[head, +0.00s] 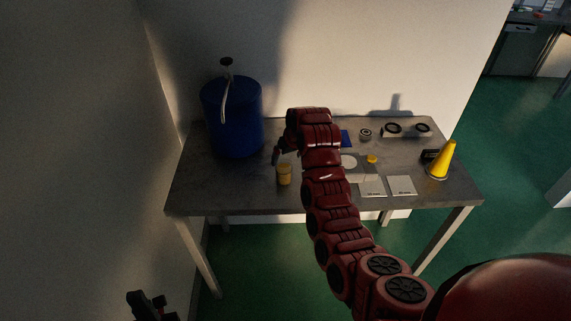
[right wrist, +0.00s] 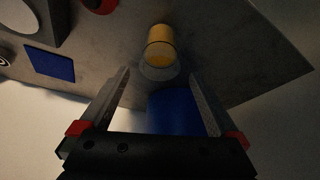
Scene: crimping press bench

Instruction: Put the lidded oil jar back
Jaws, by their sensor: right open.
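The oil jar (head: 284,174) is a small yellow cylinder standing upright on the grey bench, left of the middle. In the right wrist view the jar (right wrist: 160,45) has a darker and a paler yellow part, with a pale grey round patch at its near end. My right gripper (head: 281,152) is just behind the jar in the head view. In the right wrist view its fingers (right wrist: 160,76) are apart and empty, with the jar beyond the tips. My left gripper (head: 149,301) is low at the left, off the bench; its opening is unclear.
A blue drum (head: 232,118) with a pump stands at the back left. A yellow cone (head: 442,160) stands at the right edge. White cards (head: 402,185), a small yellow disc (head: 372,159) and a two-hole block (head: 407,131) lie right of my arm. The front left is clear.

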